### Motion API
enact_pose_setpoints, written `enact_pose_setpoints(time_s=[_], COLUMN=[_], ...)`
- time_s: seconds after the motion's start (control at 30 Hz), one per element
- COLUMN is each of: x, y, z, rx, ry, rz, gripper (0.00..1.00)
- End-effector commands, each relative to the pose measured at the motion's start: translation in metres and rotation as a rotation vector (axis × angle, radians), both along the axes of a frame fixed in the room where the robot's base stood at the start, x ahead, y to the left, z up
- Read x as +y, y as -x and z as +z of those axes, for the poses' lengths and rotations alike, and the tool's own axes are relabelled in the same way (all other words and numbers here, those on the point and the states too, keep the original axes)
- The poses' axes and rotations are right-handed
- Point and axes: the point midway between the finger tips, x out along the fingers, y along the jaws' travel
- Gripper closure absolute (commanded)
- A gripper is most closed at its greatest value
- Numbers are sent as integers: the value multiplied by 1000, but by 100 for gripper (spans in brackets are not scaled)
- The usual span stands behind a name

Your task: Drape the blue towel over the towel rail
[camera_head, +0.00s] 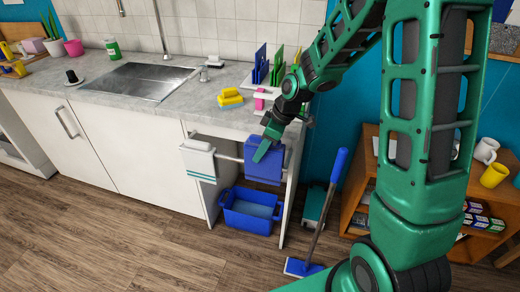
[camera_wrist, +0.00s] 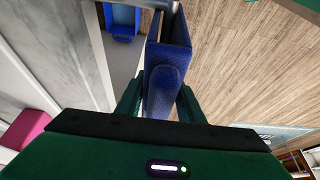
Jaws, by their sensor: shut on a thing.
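The blue towel (camera_head: 263,168) is at the right part of the towel rail (camera_head: 230,159), under the counter's front edge. In the head view it hangs down in front of the rail's line. In the wrist view the towel (camera_wrist: 170,58) reaches the metal rail (camera_wrist: 145,4) at the top edge, and a bunched part lies between my fingers. My gripper (camera_head: 266,148) is shut on the towel from above; its fingers also show in the wrist view (camera_wrist: 160,98). How far the towel hangs behind the rail is hidden.
A white striped towel (camera_head: 200,162) hangs at the rail's left end. A blue tub (camera_head: 250,211) stands on the floor below. A blue-handled mop (camera_head: 318,222) leans to the right. A yellow sponge (camera_head: 230,98) and a pink item (camera_head: 260,99) sit on the counter above.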

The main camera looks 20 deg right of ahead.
Motion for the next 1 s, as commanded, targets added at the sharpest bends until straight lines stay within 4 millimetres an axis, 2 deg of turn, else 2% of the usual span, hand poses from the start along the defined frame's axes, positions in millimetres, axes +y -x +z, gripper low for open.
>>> enact_pose_setpoints(time_s=[0.27, 1.0], x=[-3, -5], y=[2, 3], z=[-3, -34], rx=[8, 10], ry=[4, 6], rz=[-7, -9], gripper=[90, 90])
